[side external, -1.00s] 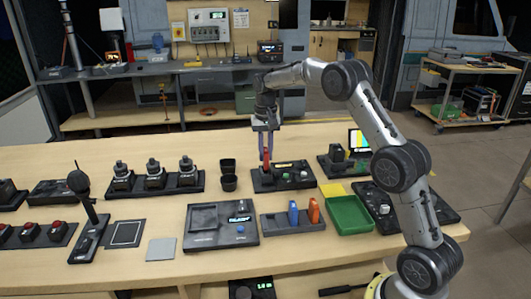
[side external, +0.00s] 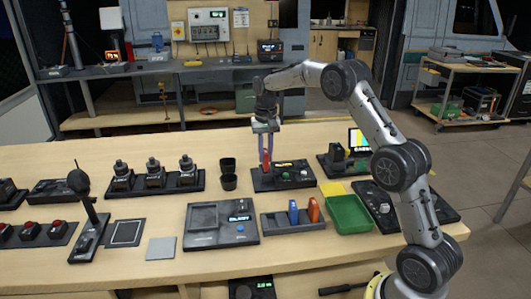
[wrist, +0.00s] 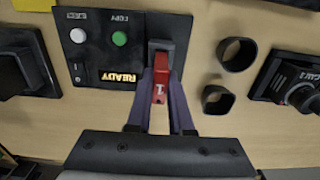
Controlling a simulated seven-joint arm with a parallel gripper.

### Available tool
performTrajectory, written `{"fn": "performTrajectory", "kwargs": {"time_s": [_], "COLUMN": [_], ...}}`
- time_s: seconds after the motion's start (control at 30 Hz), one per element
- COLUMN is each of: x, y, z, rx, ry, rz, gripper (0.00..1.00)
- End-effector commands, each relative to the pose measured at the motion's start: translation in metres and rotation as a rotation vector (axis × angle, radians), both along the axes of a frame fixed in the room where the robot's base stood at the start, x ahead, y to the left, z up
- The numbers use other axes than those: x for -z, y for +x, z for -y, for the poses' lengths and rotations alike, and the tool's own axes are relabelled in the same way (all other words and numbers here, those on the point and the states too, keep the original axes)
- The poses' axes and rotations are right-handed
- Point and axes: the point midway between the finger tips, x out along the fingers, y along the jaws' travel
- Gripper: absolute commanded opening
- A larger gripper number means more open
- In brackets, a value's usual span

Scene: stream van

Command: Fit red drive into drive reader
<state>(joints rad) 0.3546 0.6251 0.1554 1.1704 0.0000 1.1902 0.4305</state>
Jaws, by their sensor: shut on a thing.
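My gripper (side external: 265,163) points down over the black drive reader (side external: 294,183) and is shut on the red drive (side external: 265,157). In the wrist view, the red drive (wrist: 160,88) sits between the two fingertips of my gripper (wrist: 161,96). Its far end meets the raised black block on the left part (side view) of the drive reader (wrist: 99,75). The drive stands about upright there. The fingers and block hide its lower end, so I cannot tell how deep it sits. The reader's display reads READY in the wrist view.
A rack (side external: 275,223) holds a blue drive (side external: 293,212) and an orange drive (side external: 313,210) in front. A green tray (side external: 347,229) stands right of the rack. A small monitor unit (side external: 337,165) is right of the reader.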

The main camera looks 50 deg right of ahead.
Motion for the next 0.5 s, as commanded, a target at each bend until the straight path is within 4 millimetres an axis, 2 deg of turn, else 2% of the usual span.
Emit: {"fn": "performTrajectory", "kwargs": {"time_s": [0.5], "x": [0.012], "y": [0.000], "z": [0.000], "rx": [0.000], "ry": [0.001], "rz": [-0.001], "gripper": [0.00]}}
